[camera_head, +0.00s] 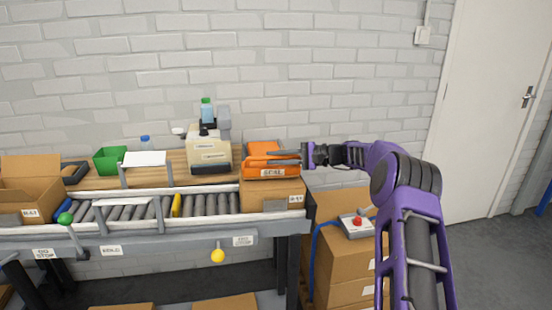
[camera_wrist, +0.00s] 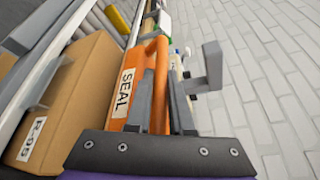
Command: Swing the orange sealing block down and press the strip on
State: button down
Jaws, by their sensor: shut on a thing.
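The orange sealing block (camera_head: 258,148), with a white SEAL label, is at the right end of the conveyor, above and against a brown carton (camera_head: 262,199). In the wrist view the block (camera_wrist: 123,112) lies alongside the carton (camera_wrist: 75,95), whose label is partly readable. My gripper (camera_head: 275,156) reaches in from the right. In the wrist view its grey fingers (camera_wrist: 160,98) are on both sides of the block's orange bar, shut on it. I cannot make out the strip, and the contact between block and carton is hidden.
A cream machine (camera_head: 208,156) stands left of the block, with a grey post (camera_wrist: 212,66) close to my gripper in the wrist view. A control box with a red button (camera_head: 356,224) sits on stacked cartons (camera_head: 345,262) below my arm. An open carton (camera_head: 28,180) is far left.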

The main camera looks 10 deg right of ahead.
jog(key=c, duration=1.1)
grip_release()
jog(key=p+v, duration=0.1)
jog(key=v, duration=1.6)
jog(key=shift+s+d, duration=0.1)
jog(key=shift+d, duration=0.05)
